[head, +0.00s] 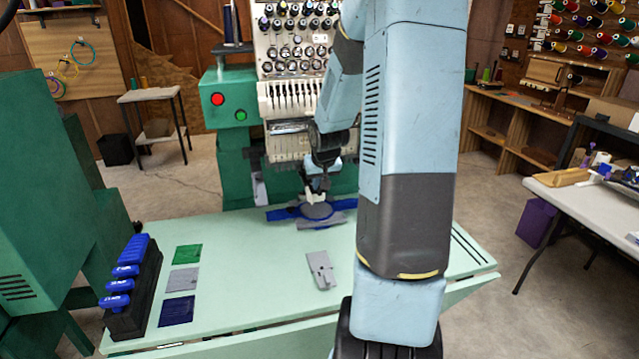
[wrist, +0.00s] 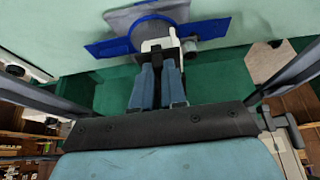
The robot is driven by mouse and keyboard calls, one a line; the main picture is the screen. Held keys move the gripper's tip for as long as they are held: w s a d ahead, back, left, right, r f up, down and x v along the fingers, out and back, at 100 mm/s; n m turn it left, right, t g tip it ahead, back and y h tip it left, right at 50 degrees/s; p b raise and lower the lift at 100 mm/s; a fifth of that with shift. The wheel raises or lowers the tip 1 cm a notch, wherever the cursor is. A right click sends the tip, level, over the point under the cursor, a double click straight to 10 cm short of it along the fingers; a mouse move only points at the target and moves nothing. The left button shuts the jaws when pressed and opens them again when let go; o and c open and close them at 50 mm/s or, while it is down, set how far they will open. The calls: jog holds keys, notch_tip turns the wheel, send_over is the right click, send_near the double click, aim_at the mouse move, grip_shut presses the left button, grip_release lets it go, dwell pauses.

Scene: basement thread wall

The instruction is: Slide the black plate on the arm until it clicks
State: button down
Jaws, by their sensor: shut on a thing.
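My gripper (head: 317,190) points down over the far part of the pale green table (head: 240,262). In the wrist view its two blue-grey fingers (wrist: 159,72) are shut on a small white-and-black piece (wrist: 152,45). This piece is at the edge of a round blue hoop (wrist: 146,27), with a blue bar and a grey plate at it. In the head view the grey disc of the hoop (head: 317,211) lies just below the gripper. I cannot tell whether the piece is fixed to the hoop. I cannot make out a separate black plate or the arm it slides on.
The green embroidery machine (head: 234,140) stands behind the table. A loose grey plate (head: 318,266) lies mid-table. Green, grey and navy cloth squares (head: 183,281) and a black rack of blue items (head: 140,305) are at the left. Bare tabletop lies between them.

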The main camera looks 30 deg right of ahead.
jog(key=shift+w+d, duration=0.1)
jog(key=shift+w, duration=0.25)
jog(key=c, duration=1.1)
grip_release()
jog(key=v, duration=1.4)
